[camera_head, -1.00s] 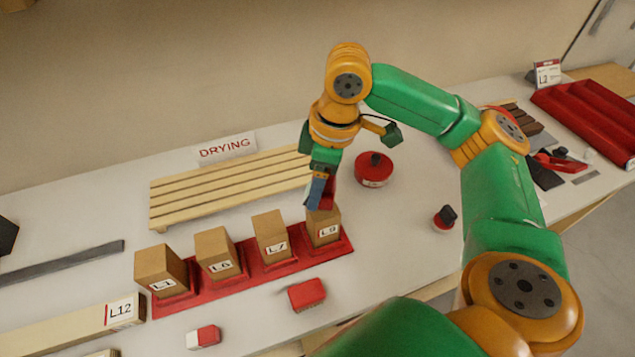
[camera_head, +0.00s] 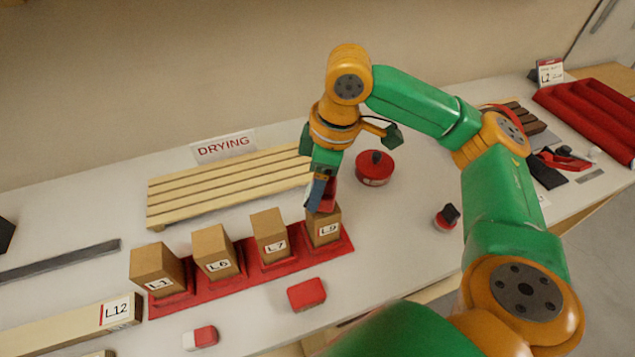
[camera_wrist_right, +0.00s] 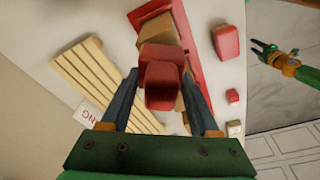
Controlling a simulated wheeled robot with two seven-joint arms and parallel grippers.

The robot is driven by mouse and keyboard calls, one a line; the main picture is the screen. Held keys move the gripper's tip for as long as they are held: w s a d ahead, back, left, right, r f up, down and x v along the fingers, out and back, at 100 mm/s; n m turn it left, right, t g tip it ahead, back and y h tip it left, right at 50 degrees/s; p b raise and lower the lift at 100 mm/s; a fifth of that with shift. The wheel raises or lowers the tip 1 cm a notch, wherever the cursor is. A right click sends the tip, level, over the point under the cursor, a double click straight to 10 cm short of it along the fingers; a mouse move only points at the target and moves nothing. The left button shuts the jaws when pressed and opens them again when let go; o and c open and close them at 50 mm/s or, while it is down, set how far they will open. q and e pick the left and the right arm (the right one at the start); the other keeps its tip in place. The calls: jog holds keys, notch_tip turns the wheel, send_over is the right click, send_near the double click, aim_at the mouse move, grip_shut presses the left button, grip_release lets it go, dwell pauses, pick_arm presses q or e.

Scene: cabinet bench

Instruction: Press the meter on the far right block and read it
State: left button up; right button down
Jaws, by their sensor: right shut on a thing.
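Four tan wooden blocks stand in a row on a red tray (camera_head: 215,288); the far right one is block L9 (camera_head: 323,228). My right gripper (camera_head: 321,200) is shut on a red meter (camera_head: 328,194) and holds it at the top of block L9. The meter also shows between the fingers in the right wrist view (camera_wrist_right: 162,80). Its contact with the block is partly hidden by the fingers, and no reading is visible. My left gripper (camera_wrist_right: 265,50) is small in the right wrist view, empty, with its fingers apart.
Blocks L7 (camera_head: 270,236), L6 (camera_head: 215,252) and L1 (camera_head: 158,272) stand to the left. A slatted drying rack (camera_head: 225,190) lies behind. A red box (camera_head: 307,294) lies in front, and a round red container (camera_head: 374,168) stands to the right.

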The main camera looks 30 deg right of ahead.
jog(key=shift+f, duration=0.35)
jog(key=shift+s+f+p, duration=0.1)
jog(key=shift+p, duration=0.25)
dwell(1.8)
notch_tip(320, 180, up, 7)
jog(key=p, duration=0.8)
dwell(0.6)
